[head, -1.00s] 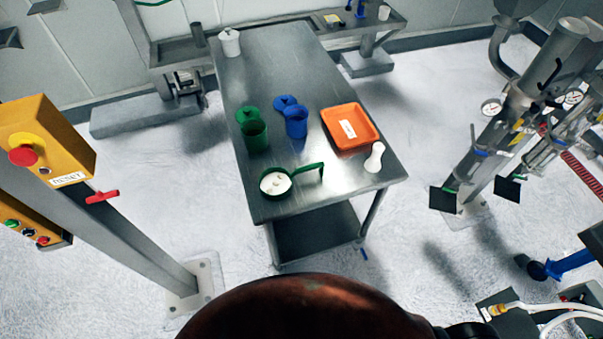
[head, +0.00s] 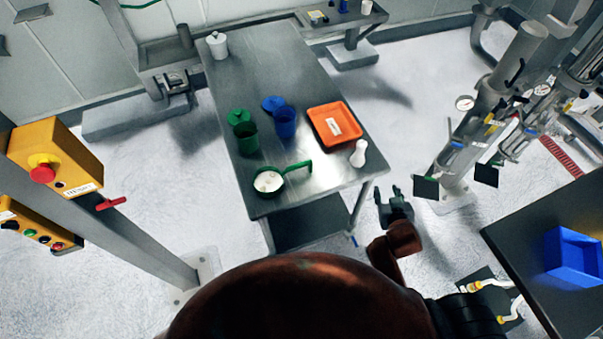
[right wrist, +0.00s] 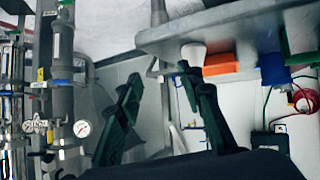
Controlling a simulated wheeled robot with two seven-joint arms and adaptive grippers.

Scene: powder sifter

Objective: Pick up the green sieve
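The green sieve (head: 283,181) lies near the front edge of the steel table (head: 262,66), its handle (head: 303,167) pointing right. Its round pan holds something white. My right gripper (head: 393,194) is to the right of the table's front right corner, apart from the sieve and with nothing in it. In the right wrist view its two dark green fingers (right wrist: 165,95) are spread apart. The sieve is not clearly made out there. My left gripper is out of view.
On the table are a green container (head: 247,138), a blue container (head: 285,122), an orange tray (head: 323,114), a white bottle (head: 358,154) and a white jar (head: 217,46). A dark table with a blue bin (head: 574,257) stands at right; a yellow control box (head: 62,163) at left.

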